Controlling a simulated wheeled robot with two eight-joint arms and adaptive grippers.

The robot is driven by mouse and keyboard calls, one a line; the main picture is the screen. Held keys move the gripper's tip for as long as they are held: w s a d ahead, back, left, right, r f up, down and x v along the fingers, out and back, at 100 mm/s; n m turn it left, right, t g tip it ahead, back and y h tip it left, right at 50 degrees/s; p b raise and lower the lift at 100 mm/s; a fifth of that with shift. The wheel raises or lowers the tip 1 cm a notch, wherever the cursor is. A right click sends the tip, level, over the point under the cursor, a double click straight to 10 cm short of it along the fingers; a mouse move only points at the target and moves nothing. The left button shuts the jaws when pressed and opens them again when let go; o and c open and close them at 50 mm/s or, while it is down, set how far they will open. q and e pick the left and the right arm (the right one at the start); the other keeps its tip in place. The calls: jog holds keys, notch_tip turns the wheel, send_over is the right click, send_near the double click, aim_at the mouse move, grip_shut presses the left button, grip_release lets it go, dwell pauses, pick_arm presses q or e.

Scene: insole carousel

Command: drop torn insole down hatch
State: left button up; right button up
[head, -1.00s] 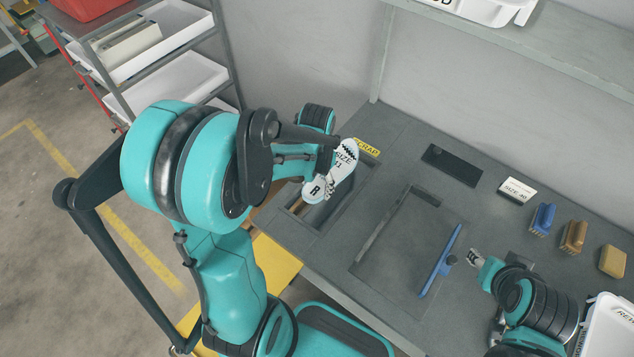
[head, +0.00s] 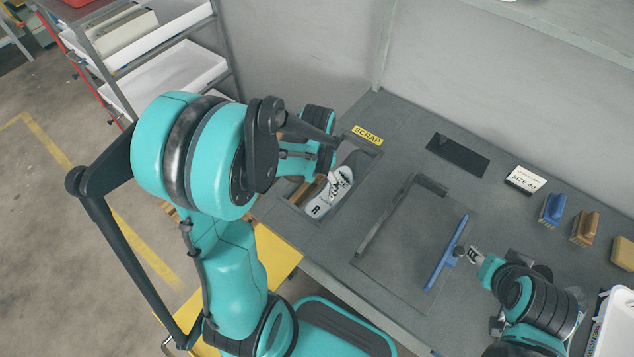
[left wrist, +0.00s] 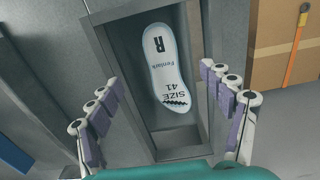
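The torn insole (head: 318,207) is white, marked "R" and "SIZE 41", with a jagged dark tear at one end. It is inside the opening of the scrap hatch (head: 371,160), beside the yellow SCRAP label (head: 367,135). The left wrist view shows the insole (left wrist: 163,65) between the hatch walls (left wrist: 101,50), apart from both fingers; whether it is falling or resting is unclear. My left gripper (head: 334,183) is above the hatch; its fingers (left wrist: 165,118) are spread and empty. My right gripper (head: 470,253) is by a blue bar; its finger gap is too small to judge.
A dark slot (head: 458,156), a SIZE 40 card (head: 525,179) and several brushes or blocks (head: 552,208) lie farther right. A shelf rack (head: 165,60) stands left.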

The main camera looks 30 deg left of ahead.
pick_arm(q)
notch_tip(320, 180, up, 12)
dwell(0.7)
dwell(0.9)
